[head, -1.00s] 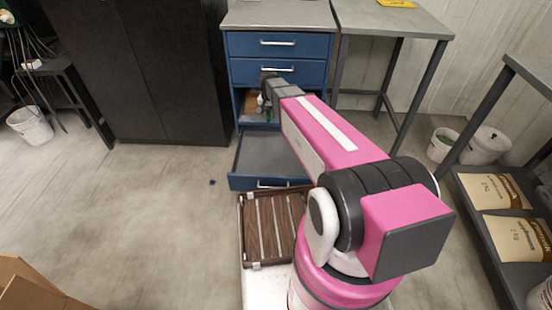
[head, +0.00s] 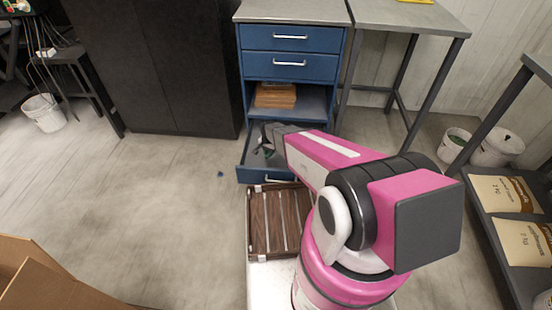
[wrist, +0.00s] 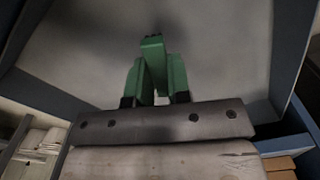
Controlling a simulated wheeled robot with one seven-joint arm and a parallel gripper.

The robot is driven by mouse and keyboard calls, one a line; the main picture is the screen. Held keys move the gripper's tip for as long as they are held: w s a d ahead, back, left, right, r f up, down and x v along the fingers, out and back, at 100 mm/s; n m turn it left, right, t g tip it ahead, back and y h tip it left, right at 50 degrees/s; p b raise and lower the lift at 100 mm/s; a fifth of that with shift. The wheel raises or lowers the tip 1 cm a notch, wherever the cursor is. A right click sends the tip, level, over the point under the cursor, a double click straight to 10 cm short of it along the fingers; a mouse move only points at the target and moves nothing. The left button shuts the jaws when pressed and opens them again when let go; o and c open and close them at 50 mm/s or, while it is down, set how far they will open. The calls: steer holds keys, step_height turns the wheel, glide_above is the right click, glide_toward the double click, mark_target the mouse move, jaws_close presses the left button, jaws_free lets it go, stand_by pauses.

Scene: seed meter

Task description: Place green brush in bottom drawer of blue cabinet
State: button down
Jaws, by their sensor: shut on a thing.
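The blue cabinet (head: 290,64) stands ahead, with its bottom drawer (head: 252,175) pulled open. My gripper (head: 266,150) reaches down into the space of this drawer, partly hidden by my arm in the head view. In the wrist view my gripper (wrist: 155,85) is shut on the green brush (wrist: 153,58), over the drawer's grey floor (wrist: 225,50). The brush shows only as small dark green bits in the head view. I cannot tell whether it touches the drawer floor.
An open shelf above the drawer holds a brown stack (head: 275,96). A slatted brown tray (head: 258,225) lies in front of the drawer, beside my base. A grey table (head: 405,14) stands right of the cabinet, a black cupboard (head: 150,65) left. The floor at left is mostly clear.

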mark_target(269, 166)
step_height(269, 166, down, 8)
steer(key=shift+f, duration=0.25)
steer(key=shift+f, duration=0.15)
steer(key=c, duration=1.1)
jaws_free()
step_height(269, 166, up, 12)
steer(key=shift+f, duration=0.1)
steer(key=s+d+r+n, duration=0.2)
steer(key=s+d+r, duration=0.2)
steer(key=r, duration=0.5)
steer(key=s+d+r+n, duration=0.2)
steer(key=s+d+r, duration=0.3)
steer(key=s+r, duration=0.4)
steer(key=s+d+r+n, duration=0.2)
steer(key=s+d+r, duration=0.3)
steer(key=r, duration=0.5)
steer(key=shift+s+r+n, duration=0.35)
steer(key=shift+s+n, duration=0.05)
steer(key=shift+s, duration=0.4)
